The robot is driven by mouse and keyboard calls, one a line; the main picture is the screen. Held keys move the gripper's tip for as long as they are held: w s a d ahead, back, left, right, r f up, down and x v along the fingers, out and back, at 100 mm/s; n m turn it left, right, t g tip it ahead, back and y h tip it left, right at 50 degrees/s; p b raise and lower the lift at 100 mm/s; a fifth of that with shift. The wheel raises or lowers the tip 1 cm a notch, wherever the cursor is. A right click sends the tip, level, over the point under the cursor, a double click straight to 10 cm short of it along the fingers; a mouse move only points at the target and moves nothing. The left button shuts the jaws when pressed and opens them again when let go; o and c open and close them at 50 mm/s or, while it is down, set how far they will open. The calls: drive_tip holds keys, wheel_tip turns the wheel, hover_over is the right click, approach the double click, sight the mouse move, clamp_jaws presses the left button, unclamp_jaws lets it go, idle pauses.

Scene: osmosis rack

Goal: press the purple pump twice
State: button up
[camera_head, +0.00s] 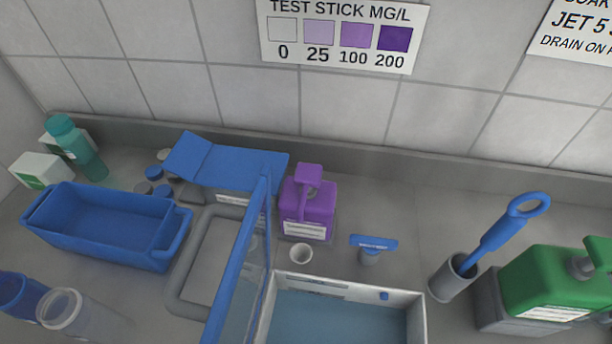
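The purple pump (308,180) is the head on top of a purple jug (307,208) with a white label. The jug stands upright on the grey counter, near the back wall and a little left of the picture's right half. The pump head appears raised above the jug. A small white cup (301,254) stands on the counter in front of the jug, apart from it. My gripper is not in view.
A clear panel with a blue edge (238,262) rises just left of the jug. A white-rimmed basin (418,315) lies in front. A blue tray (105,240) is left; a green jug (560,285) and grey holder (450,280) are right. Counter right of the purple jug is fairly clear.

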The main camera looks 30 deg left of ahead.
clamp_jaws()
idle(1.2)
